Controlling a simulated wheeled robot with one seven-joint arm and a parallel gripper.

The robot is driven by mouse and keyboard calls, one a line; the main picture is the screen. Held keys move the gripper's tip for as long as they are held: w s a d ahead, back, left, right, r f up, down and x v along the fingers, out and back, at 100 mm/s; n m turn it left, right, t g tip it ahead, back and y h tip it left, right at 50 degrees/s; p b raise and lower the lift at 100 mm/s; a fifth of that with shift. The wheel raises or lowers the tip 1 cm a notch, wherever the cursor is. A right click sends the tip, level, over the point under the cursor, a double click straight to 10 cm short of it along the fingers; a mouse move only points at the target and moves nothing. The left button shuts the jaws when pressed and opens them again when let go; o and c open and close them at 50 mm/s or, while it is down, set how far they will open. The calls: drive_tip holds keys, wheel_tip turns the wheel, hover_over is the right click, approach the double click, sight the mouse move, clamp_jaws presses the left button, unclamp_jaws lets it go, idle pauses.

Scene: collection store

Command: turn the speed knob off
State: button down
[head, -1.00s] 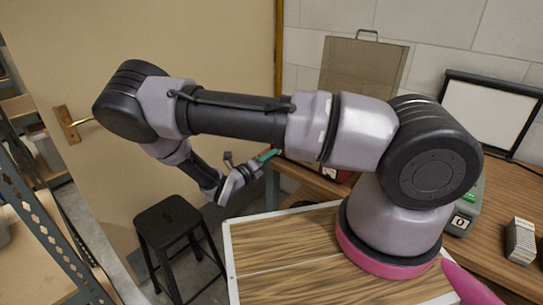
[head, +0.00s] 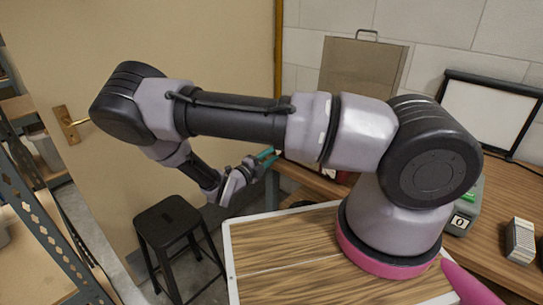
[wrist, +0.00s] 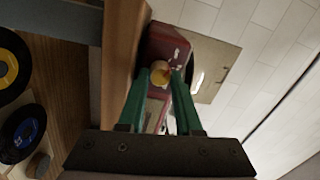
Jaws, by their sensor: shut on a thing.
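The speed knob (wrist: 161,73) is a small cream-yellow knob with a red mark, on the face of a dark red box (wrist: 166,42) in the wrist view. My gripper (wrist: 161,79) has two green fingers, one on each side of the knob, and is shut on it. In the head view my gripper (head: 267,159) is at the far end of my arm, by the left end of the wooden bench. The box is mostly hidden behind my arm there, and the knob cannot be seen. The lettering near the knob is too small to read.
A black stool (head: 168,213) stands on the floor below my gripper. Dark discs with yellow and blue labels (wrist: 28,130) lie at the left of the wrist view. A flat tan case (head: 362,75) leans on the wall. A metal shelf (head: 42,190) stands at the left.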

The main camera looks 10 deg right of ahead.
drive_tip(key=shift+n, duration=0.3)
drive_tip(key=c, duration=0.6)
unclamp_jaws()
